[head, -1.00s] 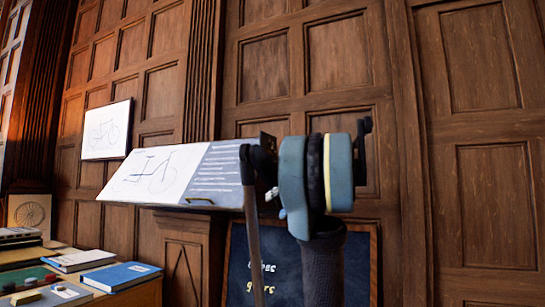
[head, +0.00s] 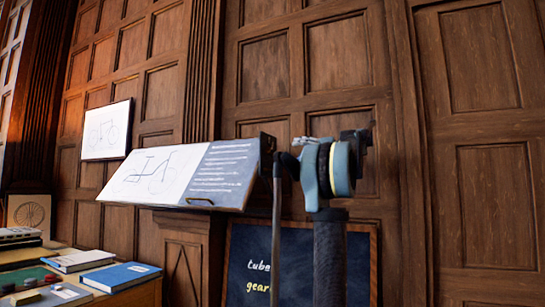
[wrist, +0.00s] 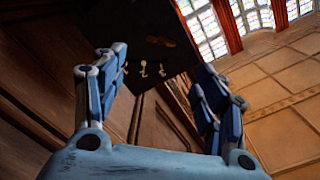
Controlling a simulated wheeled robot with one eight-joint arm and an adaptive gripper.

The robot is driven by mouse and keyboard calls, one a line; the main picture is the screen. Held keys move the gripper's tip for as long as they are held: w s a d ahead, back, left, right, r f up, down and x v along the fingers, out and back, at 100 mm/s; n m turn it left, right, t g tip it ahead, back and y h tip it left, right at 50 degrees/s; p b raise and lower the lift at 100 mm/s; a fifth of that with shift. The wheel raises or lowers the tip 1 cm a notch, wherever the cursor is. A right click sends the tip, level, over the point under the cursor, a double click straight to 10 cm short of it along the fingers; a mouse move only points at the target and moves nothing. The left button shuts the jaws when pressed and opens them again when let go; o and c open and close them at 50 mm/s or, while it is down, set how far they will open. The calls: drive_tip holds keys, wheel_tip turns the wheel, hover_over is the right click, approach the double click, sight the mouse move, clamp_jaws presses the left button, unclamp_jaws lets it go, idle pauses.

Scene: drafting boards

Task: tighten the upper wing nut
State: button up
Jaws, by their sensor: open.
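The upper wing nut cannot be made out for certain in either view. In the wrist view my gripper (wrist: 160,72) is open, its two blue fingers spread apart with nothing seen held between them. A dark board or panel (wrist: 130,30) lies beyond the fingertips. Several small pale marks or fittings (wrist: 143,69) show near its lower edge, too small to identify. In the head view the tilted drafting board (head: 228,178) carries a bicycle drawing and a sheet of writing. My arm stands to its right and mostly hides my gripper there.
A chalkboard (head: 290,262) stands low behind my arm. A desk with books, including a blue book (head: 122,276), is at lower left. A framed bicycle drawing (head: 106,130) hangs on the panelled wall (head: 290,60). The right side looks free.

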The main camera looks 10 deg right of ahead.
sight(269, 151)
drive_tip(key=x, duration=1.3)
drive_tip(key=shift+w+a, duration=0.25)
drive_tip(key=shift+a, duration=0.1)
drive_tip(key=shift+c, duration=0.6)
clamp_jaws()
